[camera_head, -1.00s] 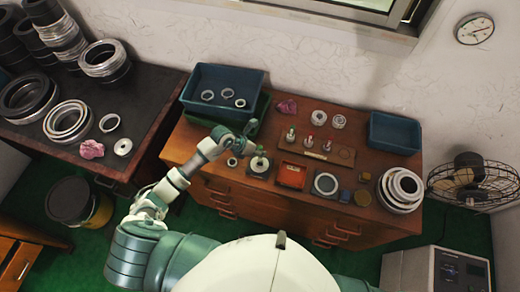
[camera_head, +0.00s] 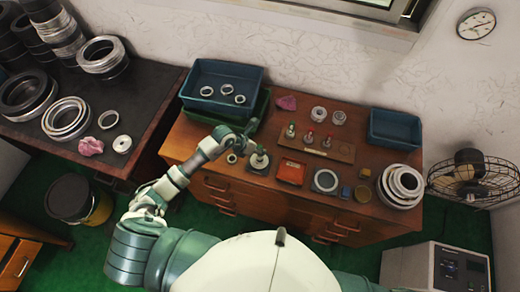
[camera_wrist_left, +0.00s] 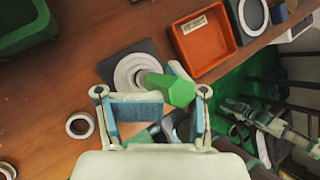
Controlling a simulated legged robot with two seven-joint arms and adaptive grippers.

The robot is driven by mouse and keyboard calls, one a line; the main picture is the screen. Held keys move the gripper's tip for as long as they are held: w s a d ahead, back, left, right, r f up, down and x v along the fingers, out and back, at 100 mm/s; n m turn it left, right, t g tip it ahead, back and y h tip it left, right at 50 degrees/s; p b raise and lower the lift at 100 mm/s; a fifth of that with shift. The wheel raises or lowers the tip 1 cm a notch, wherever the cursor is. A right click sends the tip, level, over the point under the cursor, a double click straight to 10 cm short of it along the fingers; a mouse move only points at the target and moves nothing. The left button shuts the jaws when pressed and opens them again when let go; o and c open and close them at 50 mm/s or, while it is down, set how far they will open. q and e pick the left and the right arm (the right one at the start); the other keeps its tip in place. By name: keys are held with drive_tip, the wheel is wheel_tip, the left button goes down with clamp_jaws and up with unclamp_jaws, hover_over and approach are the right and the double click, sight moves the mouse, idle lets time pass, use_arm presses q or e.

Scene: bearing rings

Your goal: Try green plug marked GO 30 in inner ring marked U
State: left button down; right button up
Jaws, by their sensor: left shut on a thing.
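The green plug shows a green hexagonal grip (camera_wrist_left: 180,91) in the left wrist view; its marking is not readable. My left gripper (camera_wrist_left: 153,108) is shut on it. The plug's metal end overlaps a pale metal ring (camera_wrist_left: 122,74) on a dark square plate (camera_wrist_left: 108,66); I cannot tell whether it is inside the bore. In the head view the green-topped plug (camera_head: 260,150) stands over that plate (camera_head: 251,170), with my left gripper (camera_head: 246,142) beside it. No letter U is readable on any ring. My right gripper is out of view.
An orange tray (camera_head: 291,181) lies right of the plate, then another ring on a dark plate (camera_head: 325,191). A wooden rack (camera_head: 340,156) with several plugs stands behind. A small loose ring (camera_wrist_left: 80,125) lies to the left. Blue bins (camera_head: 222,75) stand at the back.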

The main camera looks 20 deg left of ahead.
sight(260, 146)
use_arm(q)
drive_tip(key=shift+f, duration=0.1)
idle(0.3)
drive_tip(key=shift+f+b, duration=0.9)
drive_tip(key=shift+f, duration=0.25)
drive_tip(key=shift+r, duration=0.25)
drive_tip(key=shift+r+p, duration=2.65)
drive_tip(key=shift+r, duration=0.4)
